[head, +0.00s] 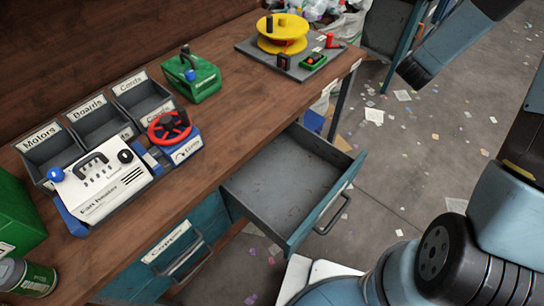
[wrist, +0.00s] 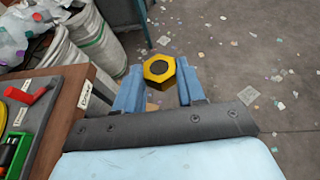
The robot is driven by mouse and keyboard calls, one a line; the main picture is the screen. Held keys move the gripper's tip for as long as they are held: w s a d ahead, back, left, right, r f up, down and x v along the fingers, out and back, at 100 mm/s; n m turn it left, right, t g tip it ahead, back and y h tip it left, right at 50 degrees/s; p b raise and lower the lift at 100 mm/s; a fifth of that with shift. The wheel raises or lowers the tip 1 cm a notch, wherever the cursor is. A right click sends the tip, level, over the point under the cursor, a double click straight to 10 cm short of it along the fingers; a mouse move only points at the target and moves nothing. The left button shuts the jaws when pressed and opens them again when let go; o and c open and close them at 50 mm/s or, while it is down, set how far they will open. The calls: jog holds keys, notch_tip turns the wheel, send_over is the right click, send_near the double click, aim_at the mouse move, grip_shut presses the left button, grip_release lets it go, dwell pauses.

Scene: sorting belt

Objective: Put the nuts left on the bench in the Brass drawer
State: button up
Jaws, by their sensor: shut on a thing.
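In the wrist view my gripper (wrist: 158,80) is shut on a yellow hex nut (wrist: 160,83), held between its two blue fingers over the floor, just past the end of the bench. The head view does not show my gripper or this nut. The bench (head: 225,120) runs along the left of the head view, and I make out no loose nut on it. An open drawer (head: 275,178) juts out from under the bench and looks empty. Its front faces away, so I cannot read whether it is the Brass drawer. A shut drawer labelled Copper (head: 168,243) is nearer.
Bins labelled Motors (head: 45,150), Boards and Cords stand along the bench's back. A white device (head: 105,190), a red-wheeled device (head: 180,140) and a green box (head: 195,85) stand on the bench. A grey board (head: 250,45) with a yellow spool is at the far end.

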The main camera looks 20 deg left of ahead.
jog(key=s+a+f+m+h, duration=0.1)
jog(key=s+a+f, duration=0.5)
jog(key=s+a, duration=0.4)
jog(key=s+a+f, duration=0.5)
jog(key=s+a, duration=0.2)
jog(key=a, duration=0.5)
jog(key=s+a+f+m+h, duration=0.1)
jog(key=s+a+f, duration=0.1)
jog(key=s, duration=0.7)
jog(key=s+a+f+g, duration=0.1)
jog(key=s+a, duration=0.1)
jog(key=s, duration=0.8)
jog(key=s+a+f+m+h, duration=0.1)
jog(key=s+a+f, duration=0.1)
jog(key=s, duration=0.7)
send_over(305, 176)
jog(key=s, duration=0.1)
notch_tip(305, 176, down, 9)
jog(key=shift+a+r, duration=0.1)
jog(key=shift+w+f, duration=0.4)
jog(key=shift+f, duration=0.1)
jog(key=shift+w+f, duration=0.15)
jog(key=shift+f, duration=1.5)
jog(key=shift+f, duration=0.65)
